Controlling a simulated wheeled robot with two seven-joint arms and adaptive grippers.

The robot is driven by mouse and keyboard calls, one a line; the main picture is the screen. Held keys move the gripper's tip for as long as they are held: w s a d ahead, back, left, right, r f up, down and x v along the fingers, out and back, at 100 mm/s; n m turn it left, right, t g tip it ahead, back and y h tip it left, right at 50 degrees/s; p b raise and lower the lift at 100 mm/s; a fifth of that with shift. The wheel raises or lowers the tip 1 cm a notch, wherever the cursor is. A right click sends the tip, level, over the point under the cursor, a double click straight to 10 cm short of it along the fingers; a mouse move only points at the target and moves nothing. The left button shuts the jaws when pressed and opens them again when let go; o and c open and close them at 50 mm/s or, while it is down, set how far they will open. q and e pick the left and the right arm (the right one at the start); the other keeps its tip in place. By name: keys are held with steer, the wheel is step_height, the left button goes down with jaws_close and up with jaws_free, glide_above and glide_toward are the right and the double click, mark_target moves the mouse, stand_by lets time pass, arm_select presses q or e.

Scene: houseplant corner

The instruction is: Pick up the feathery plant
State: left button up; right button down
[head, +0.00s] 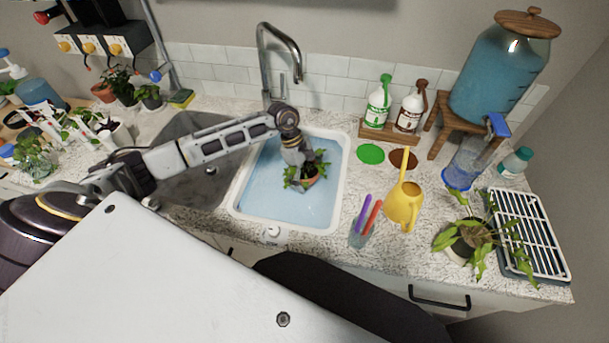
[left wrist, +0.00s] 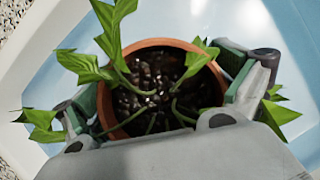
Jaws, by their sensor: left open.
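A plant (head: 311,174) in a terracotta pot (left wrist: 120,116) stands in the blue water of the white sink basin (head: 236,207). Its leaves (left wrist: 86,66) look broad and pointed rather than feathery in the left wrist view, and dark soil fills the pot. My left gripper (head: 298,180) reaches down over this pot. It is open, with one green-padded finger on each side of the pot; I cannot tell whether they touch it. The palm hides the pot's near side. I cannot make out which plant is the feathery one. My right gripper is not in view.
A plant with long drooping leaves (head: 470,238) stands right, beside a drying rack (head: 533,232). A yellow watering can (head: 404,205) and a cup of markers (head: 362,232) stand right of the sink. More potted plants (head: 122,86) crowd the left counter. A tall faucet (head: 266,60) rises behind the basin.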

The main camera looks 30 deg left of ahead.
mark_target(308, 173)
arm_select(q)
steer(key=shift+f, duration=0.1)
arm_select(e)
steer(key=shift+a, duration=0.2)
arm_select(q)
steer(key=c, duration=1.3)
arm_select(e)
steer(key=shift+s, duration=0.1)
arm_select(q)
steer(key=shift+o, duration=0.2)
steer(key=shift+w+r, duration=0.1)
steer(key=shift+r, duration=0.65)
step_height(308, 173, up, 8)
steer(key=shift+f+b, duration=0.2)
steer(key=shift+b, duration=0.4)
steer(key=shift+r, duration=0.5)
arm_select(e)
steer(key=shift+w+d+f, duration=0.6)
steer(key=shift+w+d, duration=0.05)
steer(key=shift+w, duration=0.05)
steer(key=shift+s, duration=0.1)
